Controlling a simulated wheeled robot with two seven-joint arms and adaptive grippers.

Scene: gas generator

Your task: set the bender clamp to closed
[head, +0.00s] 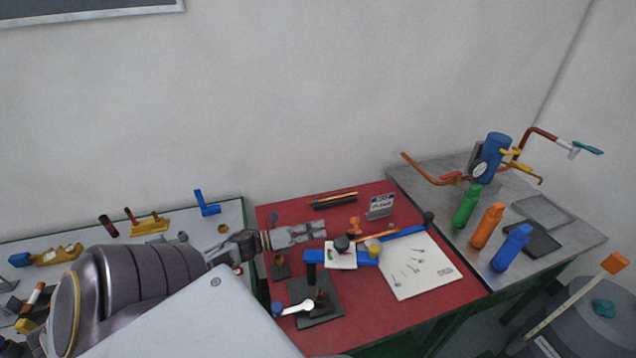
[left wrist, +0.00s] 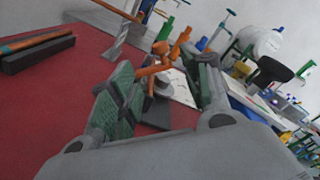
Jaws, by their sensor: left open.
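The bender is a tool with a blue bar (head: 368,257) and an orange upright piece (head: 354,226), which looks like its clamp, on the red table. In the left wrist view the orange piece (left wrist: 172,46) stands up beyond and between my fingers, with an orange arm reaching down to the left. Whether it is open or closed I cannot tell. My left gripper (head: 322,229) is open and empty, to the left of the orange piece and apart from it. Its two green-padded fingers (left wrist: 165,88) frame the tool in the wrist view. My right gripper is not in view.
A white sheet (head: 428,275) lies right of the tool. A dark base (head: 328,308) with a silver-headed handle stands in front. Green, orange and blue bottles (head: 487,226) stand on the grey table. Red surface is free near the front right.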

